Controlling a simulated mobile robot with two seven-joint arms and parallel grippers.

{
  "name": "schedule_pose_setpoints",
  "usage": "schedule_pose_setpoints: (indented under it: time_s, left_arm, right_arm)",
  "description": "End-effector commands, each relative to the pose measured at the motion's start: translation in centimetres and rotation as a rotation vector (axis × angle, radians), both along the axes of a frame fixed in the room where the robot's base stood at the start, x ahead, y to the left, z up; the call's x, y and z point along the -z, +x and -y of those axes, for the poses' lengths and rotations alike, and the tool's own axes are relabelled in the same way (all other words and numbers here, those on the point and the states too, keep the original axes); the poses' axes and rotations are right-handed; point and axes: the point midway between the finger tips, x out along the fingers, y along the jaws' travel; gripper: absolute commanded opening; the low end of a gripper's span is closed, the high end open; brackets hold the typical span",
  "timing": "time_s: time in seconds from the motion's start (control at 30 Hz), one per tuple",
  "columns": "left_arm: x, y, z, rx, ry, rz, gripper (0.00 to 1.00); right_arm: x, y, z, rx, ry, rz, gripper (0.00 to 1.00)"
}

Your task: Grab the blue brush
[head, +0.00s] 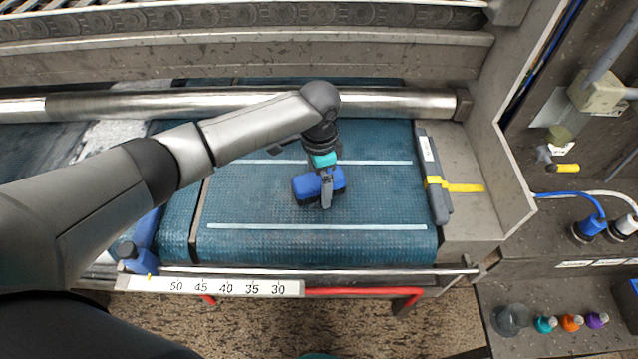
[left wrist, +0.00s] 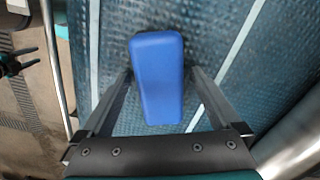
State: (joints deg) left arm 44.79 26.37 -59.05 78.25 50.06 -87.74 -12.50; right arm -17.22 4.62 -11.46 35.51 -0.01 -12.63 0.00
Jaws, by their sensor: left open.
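The blue brush (head: 303,186) lies on the blue-green conveyor belt (head: 380,205), between two pale lines. My left gripper (head: 326,199) is directly over it, pointing down, and hides part of it. In the left wrist view the brush's smooth blue back (left wrist: 158,80) sits between the two fingers of my open left gripper (left wrist: 158,82), one finger on each side. Whether the fingers touch the brush I cannot tell.
A metal roller (head: 400,103) spans behind the belt. A grey bar with a yellow strap (head: 433,182) stands at the belt's right edge. A numbered scale (head: 215,287) and a red rail (head: 360,292) run along the front. Colored knobs (head: 571,323) are at lower right.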

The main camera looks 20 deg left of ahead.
Motion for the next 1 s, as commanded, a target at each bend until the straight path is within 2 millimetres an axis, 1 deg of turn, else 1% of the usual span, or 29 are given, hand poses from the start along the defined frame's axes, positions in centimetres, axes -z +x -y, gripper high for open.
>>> schedule_pose_setpoints:
  time_s: [0.1,0.13,0.9,0.97,1.0]
  left_arm:
    - [-0.05,0.01,0.01,0.000,0.000,0.000,0.97]
    - [-0.05,0.00,0.00,0.000,0.000,0.000,0.95]
    - [-0.10,0.02,-0.03,0.000,0.000,0.000,0.09]
    - [-0.10,0.02,-0.03,0.000,0.000,0.000,0.02]
    - [-0.13,0.04,-0.02,0.000,0.000,0.001,0.00]
  right_arm:
    - [-0.03,-0.02,-0.02,0.000,0.000,0.000,0.50]
    - [-0.03,-0.02,-0.02,0.000,0.000,0.000,0.50]
    - [-0.03,0.00,-0.05,0.000,0.001,0.001,0.50]
    - [-0.03,0.00,-0.05,0.000,0.001,0.001,0.50]
    - [-0.03,0.01,-0.05,0.000,0.001,0.001,0.50]
